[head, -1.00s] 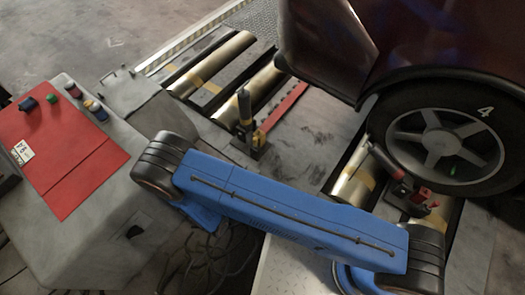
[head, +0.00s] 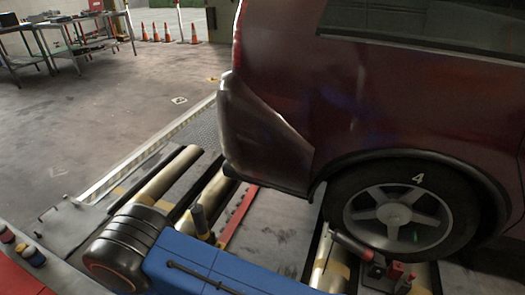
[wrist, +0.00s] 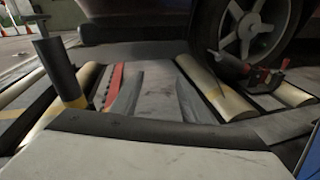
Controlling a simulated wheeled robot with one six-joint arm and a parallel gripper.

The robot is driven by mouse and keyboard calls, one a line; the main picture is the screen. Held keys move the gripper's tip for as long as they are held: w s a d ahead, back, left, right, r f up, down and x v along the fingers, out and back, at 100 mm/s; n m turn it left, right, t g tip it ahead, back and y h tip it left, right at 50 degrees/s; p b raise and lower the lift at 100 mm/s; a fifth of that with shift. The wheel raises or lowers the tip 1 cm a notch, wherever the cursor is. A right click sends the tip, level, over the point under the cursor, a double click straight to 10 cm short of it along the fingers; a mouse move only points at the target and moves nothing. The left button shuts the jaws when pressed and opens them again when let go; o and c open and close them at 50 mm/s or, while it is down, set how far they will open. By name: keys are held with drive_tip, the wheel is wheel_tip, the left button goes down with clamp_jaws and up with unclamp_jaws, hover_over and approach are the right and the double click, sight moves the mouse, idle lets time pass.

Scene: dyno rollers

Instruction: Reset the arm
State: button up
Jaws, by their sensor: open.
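My blue arm link (head: 190,262) crosses the bottom of the head view, with a dark ribbed joint at its left end. My gripper (wrist: 157,95) shows in the wrist view as two grey fingers set apart, with nothing between them. It points over the floor between the roller sets. My gripper does not show in the head view.
A dark red car (head: 300,100) stands with its wheel (head: 395,210) at the right rollers. Bare rollers (head: 165,178) lie at left. A control box with a red top (head: 15,275) is at lower left. Tables (head: 75,25) and orange cones (head: 168,33) stand far back.

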drive_tip(key=w+d+r+m+g+h, duration=0.1)
drive_tip(key=w+d+r+m+g, duration=0.25)
drive_tip(key=d+r, duration=0.35)
drive_tip(key=w+d+r+m+g, duration=0.2)
drive_tip(key=d+r+m+g, duration=0.15)
drive_tip(key=d+r, duration=0.35)
drive_tip(key=w+d+r+m+g+h, duration=0.1)
drive_tip(key=w+d+r+m+g, duration=0.25)
drive_tip(key=r, duration=0.55)
drive_tip(key=s+d+r+m+g+y, duration=0.25)
drive_tip(key=d+r+m, duration=0.2)
drive_tip(key=d, duration=0.35)
drive_tip(key=s+d+r+m+g+y, duration=0.1)
drive_tip(key=s+d+r+m, duration=0.2)
drive_tip(key=d+r, duration=0.35)
drive_tip(key=s+d+r+m+t+y, duration=0.4)
drive_tip(key=s+d+r+m+y, duration=0.3)
drive_tip(key=s, duration=0.8)
drive_tip(key=shift+s+d+r+m+t, duration=0.35)
drive_tip(key=shift+d+r+m, duration=1.05)
drive_tip(key=shift+d+r, duration=0.9)
drive_tip(key=shift+d+f+y, duration=0.15)
drive_tip(key=shift+f+y, duration=0.05)
drive_tip(key=shift+y, duration=0.05)
